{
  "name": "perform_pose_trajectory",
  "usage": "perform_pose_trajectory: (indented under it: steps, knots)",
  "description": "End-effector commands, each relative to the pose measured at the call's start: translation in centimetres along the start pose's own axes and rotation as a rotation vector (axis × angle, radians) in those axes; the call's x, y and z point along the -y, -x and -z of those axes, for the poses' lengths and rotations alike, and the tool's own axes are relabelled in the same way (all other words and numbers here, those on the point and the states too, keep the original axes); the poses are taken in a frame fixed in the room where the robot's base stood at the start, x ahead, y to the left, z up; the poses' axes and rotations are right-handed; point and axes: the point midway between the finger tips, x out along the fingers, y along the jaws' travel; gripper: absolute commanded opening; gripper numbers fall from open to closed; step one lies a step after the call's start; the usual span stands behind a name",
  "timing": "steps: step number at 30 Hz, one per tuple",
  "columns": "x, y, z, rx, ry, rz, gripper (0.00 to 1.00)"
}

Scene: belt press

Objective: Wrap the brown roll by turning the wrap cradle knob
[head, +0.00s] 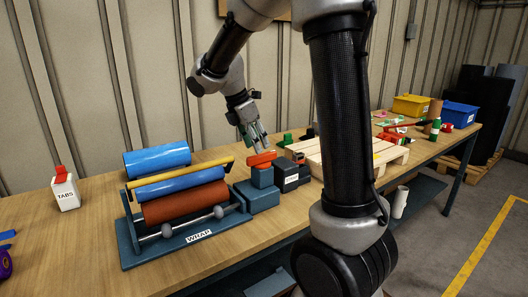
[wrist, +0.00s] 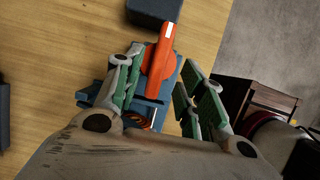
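The wrap cradle (head: 140,257) is a dark blue frame with a WRAP label on the wooden bench. The brown roll (head: 186,204) lies in it, below a blue roll (head: 180,184) and a yellow bar (head: 180,174). The orange-red knob (head: 262,159) sits on a blue block at the cradle's right end. My gripper (head: 260,143) is just above the knob, pointing down. In the wrist view the knob (wrist: 160,58) has a white mark at one end and lies between the spread green-padded fingers (wrist: 165,88), nearer the left one. Contact cannot be told.
Another blue roll (head: 157,159) lies behind the cradle. A white TABS box (head: 65,190) stands at the left. A dark box (head: 287,174) is close right of the knob, then a wooden pallet (head: 345,157). Yellow (head: 410,105) and blue (head: 459,114) bins stand farther right.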

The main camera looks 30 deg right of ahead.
Motion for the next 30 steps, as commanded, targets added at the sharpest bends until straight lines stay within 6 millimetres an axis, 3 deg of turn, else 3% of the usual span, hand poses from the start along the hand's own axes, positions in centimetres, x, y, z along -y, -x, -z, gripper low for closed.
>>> perform_pose_trajectory:
  steps: [3,9,18,20,25,30]
  knots:
    - [0.1,-2.2,0.0,0.001,0.000,0.004,0.39]
    - [0.1,-4.4,-0.1,0.000,-0.002,0.002,0.39]
    - [0.0,-4.8,0.0,-0.001,-0.003,-0.001,0.39]
    - [0.0,-4.8,0.0,-0.001,-0.003,-0.001,0.32]
    - [0.0,-4.7,0.0,-0.001,-0.003,-0.001,0.01]
    - [0.0,-4.7,0.0,-0.001,-0.004,-0.001,0.00]
